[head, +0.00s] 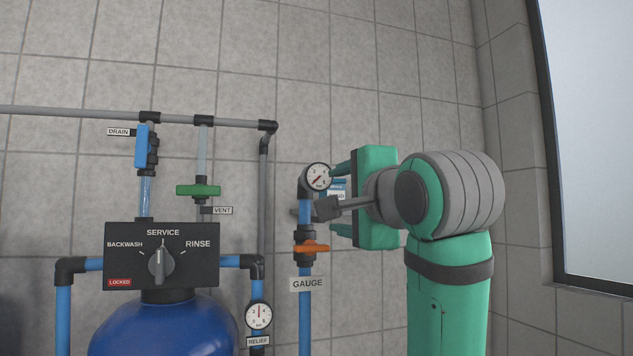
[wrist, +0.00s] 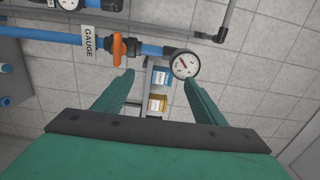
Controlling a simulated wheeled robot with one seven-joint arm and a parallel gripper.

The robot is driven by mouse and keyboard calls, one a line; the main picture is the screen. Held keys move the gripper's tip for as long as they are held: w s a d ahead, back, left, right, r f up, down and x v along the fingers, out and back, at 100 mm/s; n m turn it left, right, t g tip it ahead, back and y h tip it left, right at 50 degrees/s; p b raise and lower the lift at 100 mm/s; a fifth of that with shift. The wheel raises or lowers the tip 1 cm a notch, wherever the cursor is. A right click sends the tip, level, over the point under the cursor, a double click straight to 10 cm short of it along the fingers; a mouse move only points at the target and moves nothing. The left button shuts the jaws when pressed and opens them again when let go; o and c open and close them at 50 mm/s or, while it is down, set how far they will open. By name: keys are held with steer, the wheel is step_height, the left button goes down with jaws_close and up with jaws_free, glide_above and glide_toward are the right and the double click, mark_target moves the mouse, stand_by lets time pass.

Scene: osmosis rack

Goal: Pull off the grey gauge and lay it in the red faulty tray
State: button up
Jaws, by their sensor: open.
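The gauge (head: 317,177), a round white dial with a dark rim, sits on a black elbow at the top of the blue pipe labelled GAUGE. In the wrist view the gauge (wrist: 185,65) appears just beyond the tip of the right finger. My gripper (head: 336,199) is open and empty, to the right of the pipe top in the head view. In the wrist view its two green fingers (wrist: 158,80) stand wide apart; whether the right one touches the gauge I cannot tell. I do not see a red tray in either view.
An orange valve handle (head: 311,248) is on the pipe below the gauge. A second gauge (head: 259,316) is above the RELIEF label. A blue box (wrist: 161,77) and a yellow box (wrist: 157,104) show between the fingers. A grey pipe (head: 264,190) stands left.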

mark_target(320, 176)
steer(key=s+r, duration=0.2)
steer(key=r, duration=0.1)
steer(key=s+r, duration=0.1)
steer(key=shift+s+a+r, duration=0.2)
steer(key=shift+a+r, duration=0.05)
steer(key=shift+a, duration=0.1)
steer(key=shift+x, duration=4.5)
steer(key=shift+c, duration=0.3)
steer(key=c, duration=1.3)
steer(key=shift+v, duration=2.95)
steer(key=shift+c, duration=0.2)
